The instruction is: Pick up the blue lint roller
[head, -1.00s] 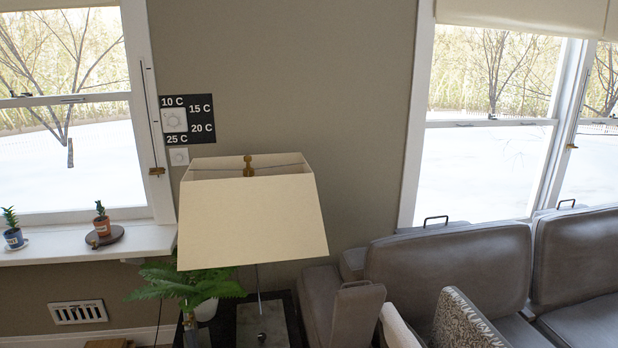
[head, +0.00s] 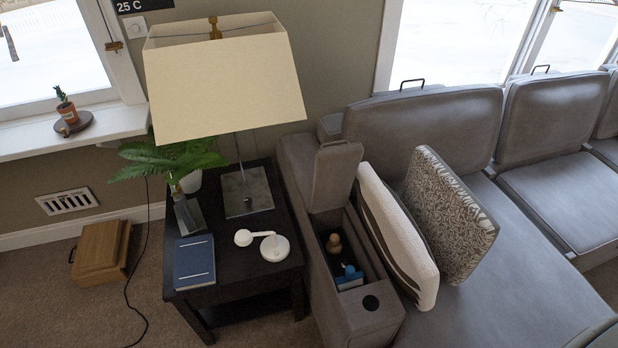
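A small blue object (head: 350,271), which looks like the blue lint roller, is inside the open storage compartment (head: 372,262) in the sofa's armrest. Its lower part is hard to make out against other blue and white bits in the compartment. A tan wooden-looking object (head: 334,243) stands just behind it. The compartment's lid (head: 335,178) is raised upright at the back. Neither of my grippers is in view.
A dark side table (head: 237,277) left of the armrest holds a lamp (head: 222,80), a blue book (head: 194,262), a white device (head: 274,248) and a plant (head: 165,160). Two cushions (head: 450,215) lean right of the compartment. A wooden box (head: 101,252) sits on the floor.

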